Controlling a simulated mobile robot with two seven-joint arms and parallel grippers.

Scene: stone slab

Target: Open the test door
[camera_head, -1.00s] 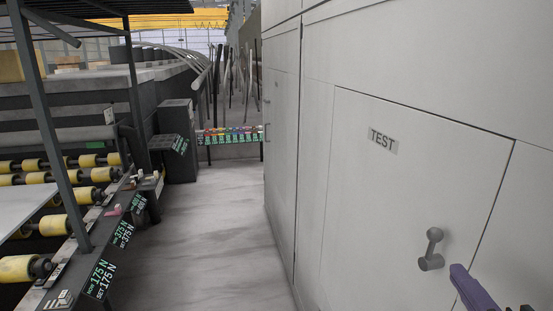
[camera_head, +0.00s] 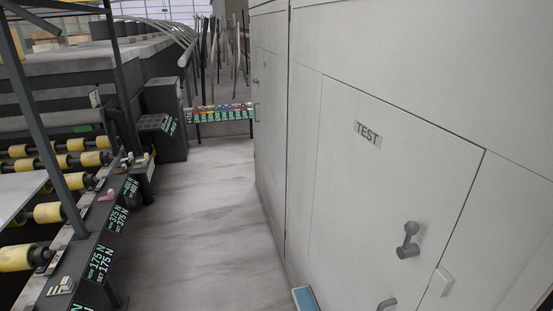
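The test door (camera_head: 375,205) is a light grey panel in the cabinet wall on the right, with a small "TEST" label (camera_head: 367,134) on its upper part. It looks shut, with thin seams around it. A grey knob-like lever handle (camera_head: 408,242) sits on its lower right part. A second grey handle (camera_head: 387,304) shows lower down at the bottom edge of the view. Neither of my grippers is in view.
A roller conveyor with yellow rollers (camera_head: 60,213) and dark metal posts stands on the left. The grey floor aisle (camera_head: 200,220) between it and the cabinets is clear. A rack with coloured tags (camera_head: 220,113) stands at the aisle's far end. A blue-topped object (camera_head: 304,299) lies low by the cabinet.

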